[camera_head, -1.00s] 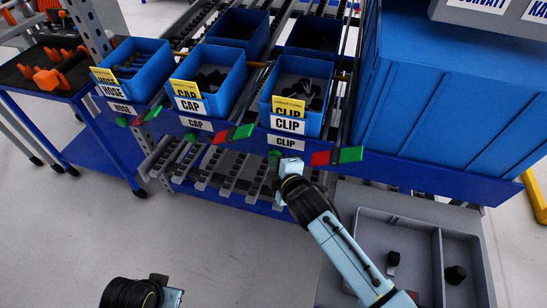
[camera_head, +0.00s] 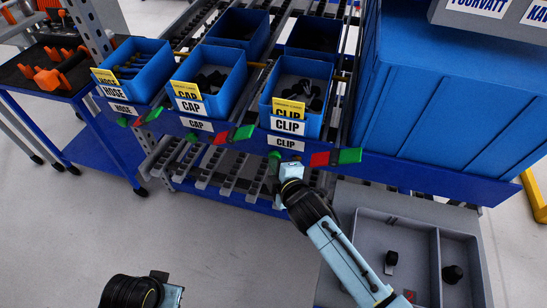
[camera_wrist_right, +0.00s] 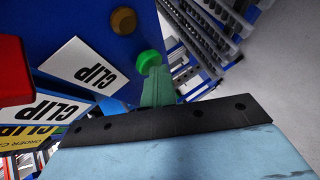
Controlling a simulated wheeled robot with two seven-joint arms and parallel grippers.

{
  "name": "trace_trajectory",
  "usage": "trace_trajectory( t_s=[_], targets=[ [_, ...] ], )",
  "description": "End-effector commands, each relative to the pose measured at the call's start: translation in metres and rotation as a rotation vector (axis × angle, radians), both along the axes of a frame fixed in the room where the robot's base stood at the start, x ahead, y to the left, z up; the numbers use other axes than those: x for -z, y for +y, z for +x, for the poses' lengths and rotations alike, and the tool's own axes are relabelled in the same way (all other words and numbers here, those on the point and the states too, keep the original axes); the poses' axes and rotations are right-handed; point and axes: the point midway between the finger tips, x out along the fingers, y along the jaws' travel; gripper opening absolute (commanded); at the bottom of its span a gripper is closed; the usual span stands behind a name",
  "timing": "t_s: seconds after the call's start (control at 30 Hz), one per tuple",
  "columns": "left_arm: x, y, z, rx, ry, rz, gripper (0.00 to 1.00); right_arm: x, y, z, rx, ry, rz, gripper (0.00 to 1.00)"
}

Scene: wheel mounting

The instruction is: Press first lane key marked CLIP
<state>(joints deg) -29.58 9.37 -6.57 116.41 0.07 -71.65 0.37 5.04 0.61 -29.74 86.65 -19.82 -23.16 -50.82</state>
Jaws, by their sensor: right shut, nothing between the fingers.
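The CLIP bin (camera_head: 297,122) is a blue box with a yellow card, above a white CLIP label (camera_head: 286,142) on the blue rail. A round green key (camera_head: 273,156) sits on the rail, left of and below that label; it also shows in the right wrist view (camera_wrist_right: 149,61). My right gripper (camera_head: 276,168) is shut and empty, its tips right at the green key. In the right wrist view the fingertips (camera_wrist_right: 156,80) overlap the key's edge; I cannot tell whether they press it. My left arm shows at the bottom left, but its gripper does not.
A red and green flag-like piece (camera_head: 336,157) sits on the rail right of the key. The CAP bin (camera_head: 208,100) and HOSE bin (camera_head: 131,88) stand to the left. A grey tray (camera_head: 411,222) with small black parts lies at the lower right. A brown round knob (camera_wrist_right: 123,20) is nearby.

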Motion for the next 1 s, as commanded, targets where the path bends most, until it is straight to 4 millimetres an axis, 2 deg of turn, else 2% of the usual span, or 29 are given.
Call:
trace_trajectory(
  t_s=[0.3,0.47,1.0],
  targets=[
    [-0.013,0.000,0.000,0.000,0.000,0.000,0.00,0.003,0.012,-0.034,-0.002,0.007,0.004,0.00],
    [-0.015,0.000,0.000,0.000,0.000,0.000,0.00,0.005,0.016,-0.046,-0.003,0.008,0.003,0.00],
    [-0.015,0.000,0.000,0.000,0.000,0.000,0.00,0.006,0.018,-0.049,-0.004,0.007,0.003,0.00]
  ],
)
